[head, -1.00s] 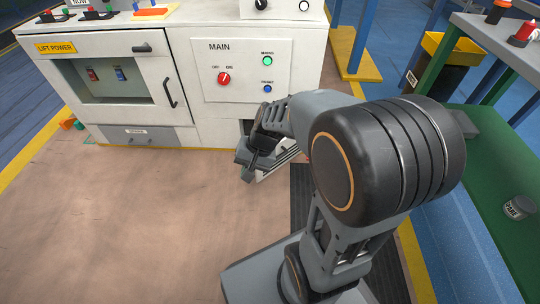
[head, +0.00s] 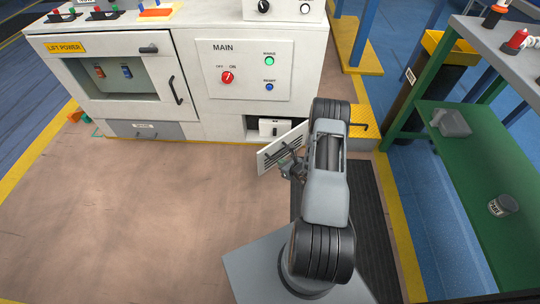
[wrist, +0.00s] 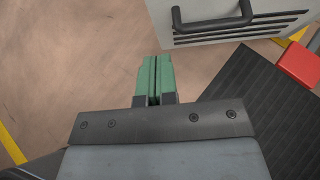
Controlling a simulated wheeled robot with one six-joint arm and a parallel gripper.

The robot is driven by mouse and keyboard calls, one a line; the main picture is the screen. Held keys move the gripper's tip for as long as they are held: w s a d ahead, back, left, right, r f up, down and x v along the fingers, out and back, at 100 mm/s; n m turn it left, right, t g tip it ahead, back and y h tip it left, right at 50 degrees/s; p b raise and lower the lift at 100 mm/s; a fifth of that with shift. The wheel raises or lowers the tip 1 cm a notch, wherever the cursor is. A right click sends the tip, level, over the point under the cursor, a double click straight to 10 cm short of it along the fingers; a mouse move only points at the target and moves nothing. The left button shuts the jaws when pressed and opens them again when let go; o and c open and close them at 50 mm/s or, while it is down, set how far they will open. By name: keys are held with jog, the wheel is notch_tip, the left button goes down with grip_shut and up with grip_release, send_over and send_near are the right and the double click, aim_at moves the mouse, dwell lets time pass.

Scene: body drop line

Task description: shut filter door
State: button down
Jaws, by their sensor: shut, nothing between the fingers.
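The filter door is a pale slatted panel (head: 273,156) with a dark bar handle. It stands open, swung out from the low opening (head: 254,124) in the white cabinet. In the wrist view the filter door (wrist: 215,32) fills the upper right, its handle (wrist: 212,20) at the top. My gripper (head: 290,170) is at the door's near side in the head view, partly hidden by my arm. In the wrist view its green fingers (wrist: 154,62) are together and empty, pointing just left of and below the door's edge. I cannot tell whether they touch it.
A white box (head: 270,127) is inside the opening. The main panel (head: 245,70) is above it. A green shelf (head: 462,165) with a can stands at the right. A red block (wrist: 298,63) shows in the wrist view. The brown floor at left is clear.

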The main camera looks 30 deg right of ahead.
jog(key=b, duration=0.4)
send_near(262, 152)
notch_tip(262, 152, down, 4)
jog(key=w, duration=0.2)
jog(key=shift+w+a+r, duration=0.1)
jog(key=shift+w+a, duration=0.25)
jog(key=shift+w, duration=0.2)
jog(key=shift+w+a, duration=0.35)
jog(key=shift+w, duration=0.2)
jog(key=shift+w+a+r+b, duration=0.1)
jog(key=shift+w+a+b, duration=0.15)
jog(key=shift+w, duration=0.55)
jog(key=shift+w, duration=0.1)
